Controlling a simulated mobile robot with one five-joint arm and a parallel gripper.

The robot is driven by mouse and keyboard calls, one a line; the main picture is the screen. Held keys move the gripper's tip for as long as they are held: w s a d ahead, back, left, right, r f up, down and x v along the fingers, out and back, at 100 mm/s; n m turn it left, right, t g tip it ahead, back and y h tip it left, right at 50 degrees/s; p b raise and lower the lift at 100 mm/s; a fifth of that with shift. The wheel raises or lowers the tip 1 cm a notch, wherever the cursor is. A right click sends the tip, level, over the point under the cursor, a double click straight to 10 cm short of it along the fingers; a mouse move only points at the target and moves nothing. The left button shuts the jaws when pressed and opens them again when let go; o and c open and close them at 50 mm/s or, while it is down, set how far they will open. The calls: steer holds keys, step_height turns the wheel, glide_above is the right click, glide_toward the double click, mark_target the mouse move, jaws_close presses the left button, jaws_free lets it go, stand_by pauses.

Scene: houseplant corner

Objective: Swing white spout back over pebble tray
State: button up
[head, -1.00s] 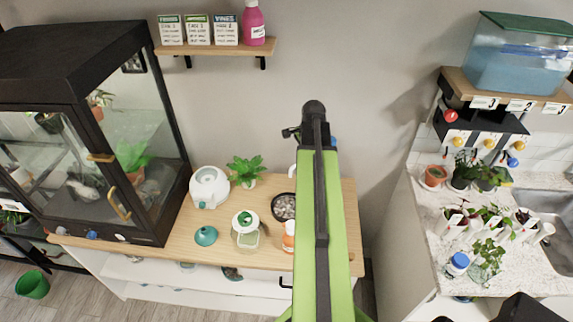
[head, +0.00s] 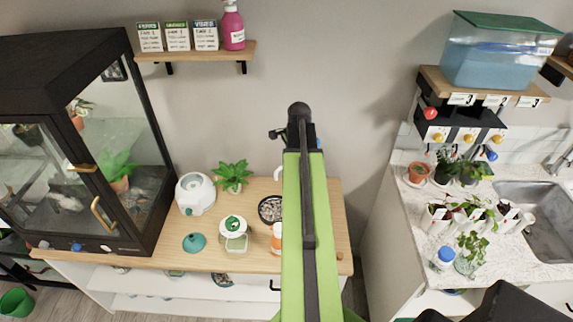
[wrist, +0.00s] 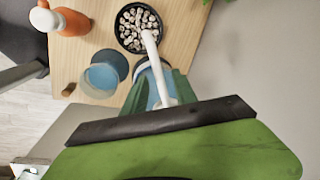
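The pebble tray (head: 277,214), a round black dish of pale pebbles, sits on the wooden cabinet top, partly behind my arm. It also shows at the top of the wrist view (wrist: 122,30). My gripper (wrist: 158,85) has green fingers on either side of the spout's lower part and a light blue body. Whether they touch it is unclear. In the head view my arm hides the gripper.
An orange bottle (wrist: 72,22) and a round blue-lidded container (wrist: 103,75) stand near the tray. A glass terrarium (head: 120,150) borders the cabinet top.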

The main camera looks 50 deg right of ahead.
steer(key=shift+r, duration=0.1)
steer(key=s+a+r+p, duration=0.1)
steer(key=s+r+p, duration=0.2)
steer(key=r+p, duration=1.4)
steer(key=shift+a, duration=0.2)
steer(key=shift+s+f, duration=0.1)
